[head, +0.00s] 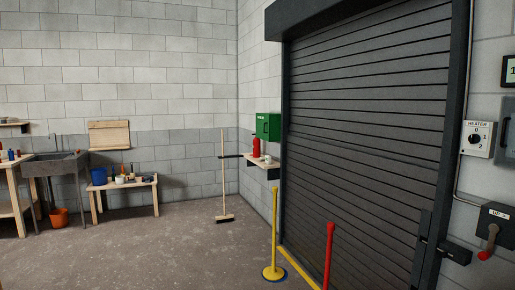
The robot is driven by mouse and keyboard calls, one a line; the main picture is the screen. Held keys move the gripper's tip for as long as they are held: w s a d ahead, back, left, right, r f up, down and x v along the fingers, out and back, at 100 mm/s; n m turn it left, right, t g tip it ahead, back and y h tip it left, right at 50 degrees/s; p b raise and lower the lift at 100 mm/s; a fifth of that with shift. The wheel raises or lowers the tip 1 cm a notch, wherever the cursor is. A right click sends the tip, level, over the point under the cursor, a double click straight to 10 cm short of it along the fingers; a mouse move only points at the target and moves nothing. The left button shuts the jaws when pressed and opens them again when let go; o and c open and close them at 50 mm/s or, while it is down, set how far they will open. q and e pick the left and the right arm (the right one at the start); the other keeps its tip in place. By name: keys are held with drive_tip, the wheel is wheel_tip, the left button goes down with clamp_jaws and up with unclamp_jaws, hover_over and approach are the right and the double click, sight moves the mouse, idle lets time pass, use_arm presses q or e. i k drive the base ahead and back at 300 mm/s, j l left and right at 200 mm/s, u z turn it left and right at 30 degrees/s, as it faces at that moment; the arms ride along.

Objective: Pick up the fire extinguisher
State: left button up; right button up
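A small red cylinder (256,148), which looks like the fire extinguisher, stands upright on a small wall shelf (272,172) left of the roller door. It is far off and too small to show its details. A green box (268,125) hangs on the wall just above and partly beside it. Neither of my grippers is in the head view.
A broom (223,180) leans by the corner. A yellow post (274,235) and a red post (329,255) stand before the roller door (365,140). A low bench (144,184), a sink (55,166) and an orange bucket (59,217) are left. The middle floor is clear.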

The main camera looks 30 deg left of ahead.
sight(256, 146)
drive_tip(key=i+j+u, duration=0.7)
drive_tip(key=i, duration=0.3)
drive_tip(key=i+j+u, duration=0.35)
drive_tip(key=i, duration=0.2)
drive_tip(key=i+u, duration=0.35)
drive_tip(key=i, duration=2.1)
drive_tip(key=i+z, duration=0.1)
drive_tip(key=i, duration=0.55)
drive_tip(key=i+j, duration=0.1)
drive_tip(key=i, duration=0.5)
drive_tip(key=i+z, duration=0.15)
drive_tip(key=i, duration=0.5)
drive_tip(key=j, duration=0.1)
